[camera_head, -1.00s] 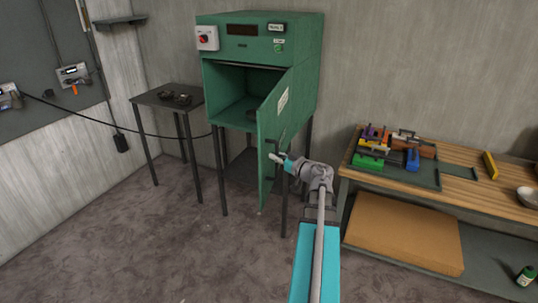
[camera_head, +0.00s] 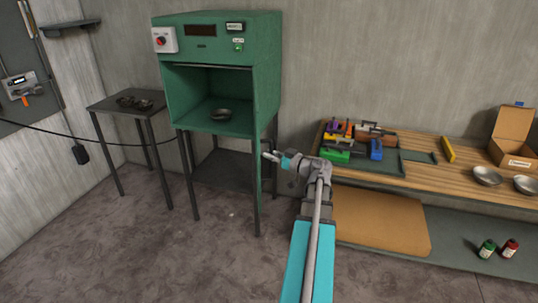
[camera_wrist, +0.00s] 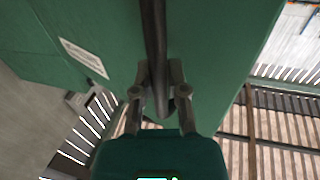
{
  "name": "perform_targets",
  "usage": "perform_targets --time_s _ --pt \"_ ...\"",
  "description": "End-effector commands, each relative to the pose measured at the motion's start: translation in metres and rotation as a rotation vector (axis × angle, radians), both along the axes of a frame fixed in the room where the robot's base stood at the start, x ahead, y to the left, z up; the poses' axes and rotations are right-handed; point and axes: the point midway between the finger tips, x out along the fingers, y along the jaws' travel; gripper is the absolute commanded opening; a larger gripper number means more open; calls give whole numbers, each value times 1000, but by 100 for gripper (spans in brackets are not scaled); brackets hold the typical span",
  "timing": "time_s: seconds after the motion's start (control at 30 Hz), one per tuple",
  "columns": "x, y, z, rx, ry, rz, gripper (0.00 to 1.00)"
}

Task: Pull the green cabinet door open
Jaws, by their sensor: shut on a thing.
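In the wrist view the door's green face (camera_wrist: 215,45) fills much of the picture, with a white label to the left. My gripper (camera_head: 270,157) is at the door, and in the wrist view its fingers (camera_wrist: 159,78) are shut around the dark bar handle (camera_wrist: 154,35).
A small dark table (camera_head: 112,103) with dark bowls stands left of the cabinet. The floor in front of the cabinet is clear.

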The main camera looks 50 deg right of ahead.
Motion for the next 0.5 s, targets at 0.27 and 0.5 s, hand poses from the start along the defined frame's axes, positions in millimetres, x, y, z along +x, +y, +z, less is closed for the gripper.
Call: perform_targets --time_s 0.27,0.5 --pt "3 2 1 1 -2 3 37" --pt "3 2 0 0 -1 4 54"
